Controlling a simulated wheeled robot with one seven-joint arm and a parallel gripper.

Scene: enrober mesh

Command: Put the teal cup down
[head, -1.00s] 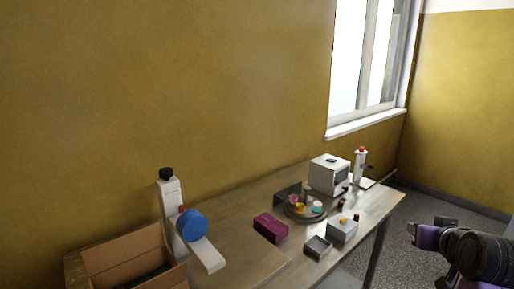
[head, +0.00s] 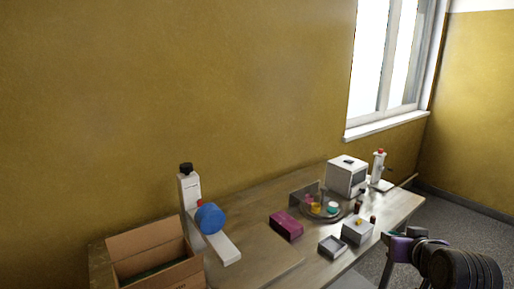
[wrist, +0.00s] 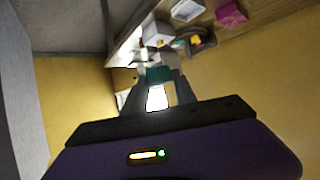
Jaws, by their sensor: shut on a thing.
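My gripper (wrist: 158,88) is shut on the teal cup (wrist: 159,74), which shows as a small teal patch between the fingertips in the wrist view. The fingers hide much of it. In the head view my gripper (head: 386,239) is at the lower right, by the table's right front edge, and the held cup cannot be made out there. A round tray (head: 340,216) on the table (head: 252,262) carries small pink, yellow and pale mint pieces.
A magenta box (head: 287,225), a grey open box (head: 332,247) and a white box (head: 357,231) stand near the tray. Small dark bottles (head: 373,220) stand close by. A white machine (head: 347,177) is behind. A cardboard box (head: 153,257) is at the left. Bare tabletop lies left of the magenta box.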

